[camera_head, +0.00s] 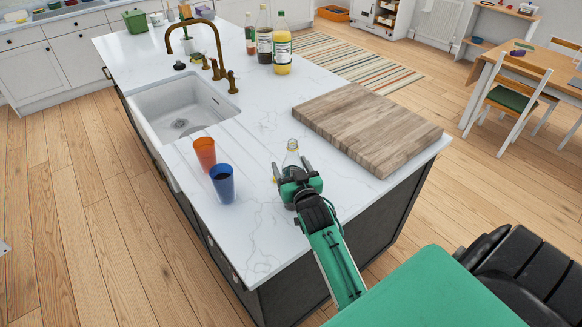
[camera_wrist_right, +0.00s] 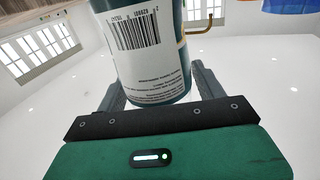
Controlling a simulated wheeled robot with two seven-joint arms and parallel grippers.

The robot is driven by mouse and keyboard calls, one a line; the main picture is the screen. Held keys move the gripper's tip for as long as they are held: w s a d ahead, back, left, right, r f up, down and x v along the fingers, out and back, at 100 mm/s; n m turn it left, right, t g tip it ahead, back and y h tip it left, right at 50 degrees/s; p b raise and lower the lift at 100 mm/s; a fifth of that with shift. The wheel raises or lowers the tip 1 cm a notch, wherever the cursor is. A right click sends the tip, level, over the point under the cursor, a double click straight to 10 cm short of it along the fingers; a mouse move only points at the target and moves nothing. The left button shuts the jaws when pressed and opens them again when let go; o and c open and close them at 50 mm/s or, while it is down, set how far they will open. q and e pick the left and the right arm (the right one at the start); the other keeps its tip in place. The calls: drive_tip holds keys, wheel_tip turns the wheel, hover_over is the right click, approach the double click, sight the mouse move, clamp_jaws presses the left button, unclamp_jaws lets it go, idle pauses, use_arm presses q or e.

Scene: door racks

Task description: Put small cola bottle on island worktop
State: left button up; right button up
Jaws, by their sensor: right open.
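The small cola bottle (camera_head: 292,158) is at the island worktop (camera_head: 262,240), near its front edge and left of the wooden board. Its clear neck shows above my right gripper (camera_head: 299,186), which hides its lower part in the head view. In the right wrist view the bottle (camera_wrist_right: 145,50) shows a white label with a barcode. It stands between the two spread fingers of my right gripper (camera_wrist_right: 158,92), which is open around it. Whether its base touches the worktop is hidden. My left gripper is not in view.
An orange cup (camera_head: 204,153) and a blue cup (camera_head: 222,185) stand left of the bottle, beside the sink (camera_head: 180,108). A thick wooden board (camera_head: 367,125) lies to the right. Several bottles (camera_head: 265,42) and a brass tap (camera_head: 195,45) stand farther back. The worktop front is clear.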

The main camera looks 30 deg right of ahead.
drive_tip(key=b+v, duration=0.4)
drive_tip(key=v, duration=0.8)
